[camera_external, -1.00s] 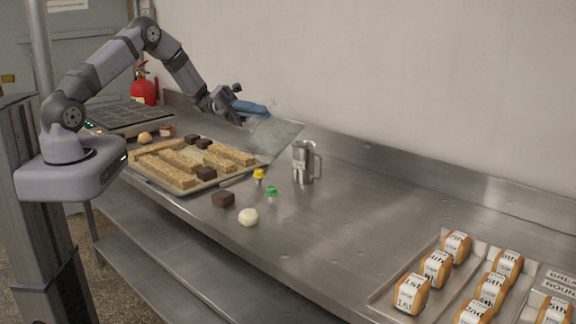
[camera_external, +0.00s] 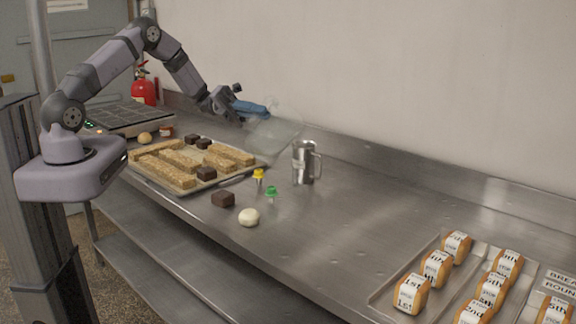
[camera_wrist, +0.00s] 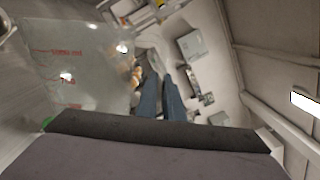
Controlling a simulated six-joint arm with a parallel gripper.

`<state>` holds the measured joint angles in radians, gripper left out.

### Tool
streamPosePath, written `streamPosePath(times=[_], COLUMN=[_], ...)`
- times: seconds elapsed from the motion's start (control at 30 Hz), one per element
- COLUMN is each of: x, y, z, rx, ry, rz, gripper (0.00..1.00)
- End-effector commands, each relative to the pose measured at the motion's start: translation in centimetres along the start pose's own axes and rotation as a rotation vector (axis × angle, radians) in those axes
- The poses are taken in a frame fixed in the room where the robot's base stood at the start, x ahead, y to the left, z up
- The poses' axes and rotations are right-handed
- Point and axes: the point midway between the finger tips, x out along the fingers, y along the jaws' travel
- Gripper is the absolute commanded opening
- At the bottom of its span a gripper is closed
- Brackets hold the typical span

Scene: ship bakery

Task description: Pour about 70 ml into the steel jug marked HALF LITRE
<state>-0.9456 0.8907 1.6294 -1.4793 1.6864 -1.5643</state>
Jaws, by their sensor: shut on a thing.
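The steel jug (camera_external: 304,165) stands upright on the steel counter, with its handle to the right. No marking on it can be read. My gripper (camera_external: 252,108) has blue fingers, which also show in the wrist view (camera_wrist: 160,100). It is shut on a clear see-through jug (camera_external: 275,134) and holds it up and left of the steel jug, apart from it. I see no stream between the jugs.
A tray (camera_external: 228,180) of oat bars and dark blocks lies left of the steel jug. A yellow-topped item (camera_external: 258,175), a green-topped item (camera_external: 271,192), a dark block (camera_external: 223,199) and a white ball (camera_external: 249,217) lie in front. Labelled loaves (camera_external: 411,293) sit at right. The middle right counter is clear.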

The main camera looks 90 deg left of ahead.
Motion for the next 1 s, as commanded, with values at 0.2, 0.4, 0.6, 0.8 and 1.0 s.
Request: streamPosePath(times=[0.2, 0.4, 0.6, 0.8, 1.0], x=[0.0, -0.1, -0.1, -0.1, -0.2], y=[0.3, 1.0, 1.8, 2.6, 3.8], z=[-0.5, -1.4, -2.4, -3.6, -5.8], rx=[0.024, 0.075, 0.141, 0.221, 0.357], ry=[0.001, 0.003, 0.006, 0.01, 0.017], rz=[-0.001, -0.001, -0.002, -0.002, -0.003], gripper=[0.0, 0.0, 0.0, 0.0, 0.0])
